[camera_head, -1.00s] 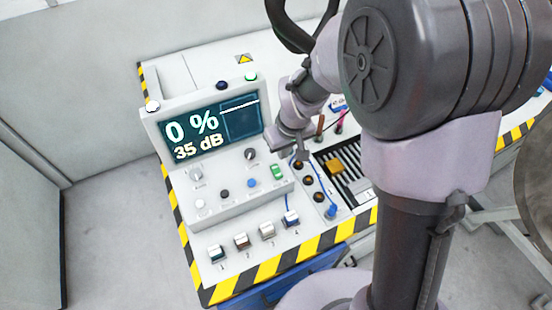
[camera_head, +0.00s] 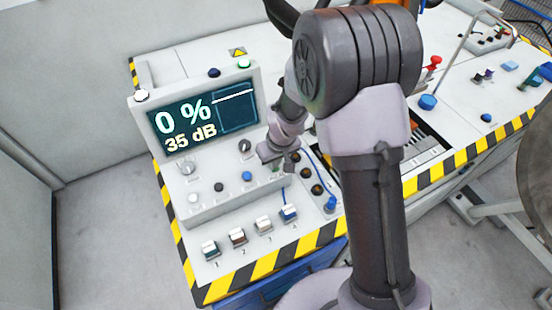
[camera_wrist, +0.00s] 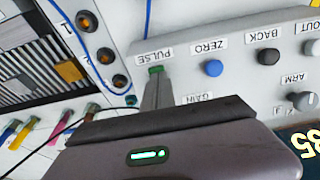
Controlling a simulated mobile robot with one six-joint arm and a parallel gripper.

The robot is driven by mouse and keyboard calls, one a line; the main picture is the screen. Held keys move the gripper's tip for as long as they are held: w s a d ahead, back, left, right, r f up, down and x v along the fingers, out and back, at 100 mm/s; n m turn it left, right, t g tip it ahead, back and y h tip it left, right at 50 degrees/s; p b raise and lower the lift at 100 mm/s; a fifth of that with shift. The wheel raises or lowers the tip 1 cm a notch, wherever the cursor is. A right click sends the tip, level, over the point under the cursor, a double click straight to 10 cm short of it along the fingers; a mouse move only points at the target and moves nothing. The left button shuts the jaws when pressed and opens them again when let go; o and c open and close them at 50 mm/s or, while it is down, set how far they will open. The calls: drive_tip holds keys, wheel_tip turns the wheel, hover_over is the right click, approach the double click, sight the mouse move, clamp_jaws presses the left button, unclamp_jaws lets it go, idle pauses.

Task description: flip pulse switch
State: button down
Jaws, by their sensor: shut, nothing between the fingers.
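The pulse switch (camera_wrist: 156,69) shows as a small green piece beside its PULSE label on the pale control panel (camera_wrist: 185,88). My gripper (camera_wrist: 156,77) is shut and empty, its narrow fingertips right at the switch and covering part of it. Whether they touch it, and which way the switch is set, I cannot tell. In the head view my gripper (camera_head: 277,165) is at the right end of the console's control panel (camera_head: 205,209) and hides the switch.
A blue ZERO button (camera_wrist: 213,68) and a black BACK button (camera_wrist: 268,56) sit beside the switch. The display (camera_head: 203,118) reads 0 % and 35 dB. Brown round sockets (camera_head: 317,189) and a blue cable lie right of the panel. Several numbered blocks stand in front.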

drive_tip(key=shift+f, duration=0.2)
drive_tip(key=shift+s+d+f+b, duration=0.15)
drive_tip(key=shift+s+f+b, duration=0.35)
drive_tip(key=shift+b, duration=0.55)
